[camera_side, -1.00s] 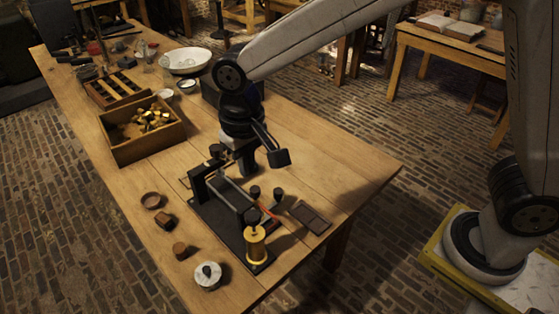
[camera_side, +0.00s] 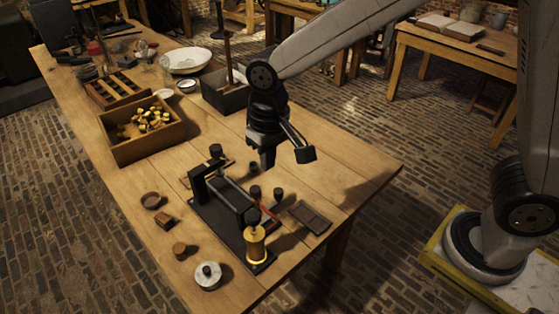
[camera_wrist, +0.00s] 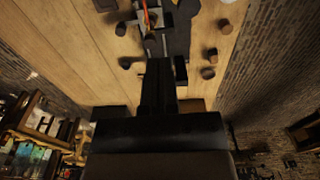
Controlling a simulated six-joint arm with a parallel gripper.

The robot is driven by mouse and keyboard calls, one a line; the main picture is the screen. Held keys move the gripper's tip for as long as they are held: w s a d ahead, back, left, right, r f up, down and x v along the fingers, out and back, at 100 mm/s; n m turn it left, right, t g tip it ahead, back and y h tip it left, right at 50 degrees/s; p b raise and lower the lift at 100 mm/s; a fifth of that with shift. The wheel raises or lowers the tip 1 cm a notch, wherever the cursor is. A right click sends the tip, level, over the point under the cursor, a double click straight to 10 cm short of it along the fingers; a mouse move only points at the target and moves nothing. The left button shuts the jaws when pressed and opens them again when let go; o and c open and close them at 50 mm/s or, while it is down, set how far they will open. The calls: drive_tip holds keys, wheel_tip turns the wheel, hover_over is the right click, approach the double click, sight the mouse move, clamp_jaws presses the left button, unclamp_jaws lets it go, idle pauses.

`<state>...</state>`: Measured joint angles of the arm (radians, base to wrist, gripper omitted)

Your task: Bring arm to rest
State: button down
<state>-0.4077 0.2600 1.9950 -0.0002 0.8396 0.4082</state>
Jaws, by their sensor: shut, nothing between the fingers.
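My gripper (camera_side: 268,158) is shut and empty. It hangs in the air above the wooden table (camera_side: 345,165), pointing down, behind and to the right of the black apparatus. The apparatus (camera_side: 222,215) stands on a dark base near the table's front end, with a brass spool (camera_side: 255,244) at its front corner. My gripper is apart from it. In the wrist view my gripper's dark fingers (camera_wrist: 158,85) fill the middle and hide part of the table.
A wooden box of brass pieces (camera_side: 142,130) stands at the left. A dark open box (camera_side: 226,92) with an upright rod is behind my gripper. The table's right part is mostly clear.

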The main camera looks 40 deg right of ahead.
drive_tip(key=s+d+f+t, duration=0.1)
drive_tip(key=s+d, duration=0.3)
drive_tip(key=d, duration=0.4)
drive_tip(key=s+d+f+t, duration=0.1)
drive_tip(key=s+d+f, duration=0.3)
drive_tip(key=d, duration=0.4)
drive_tip(key=shift+s+f, duration=0.2)
drive_tip(key=shift+s, duration=0.2)
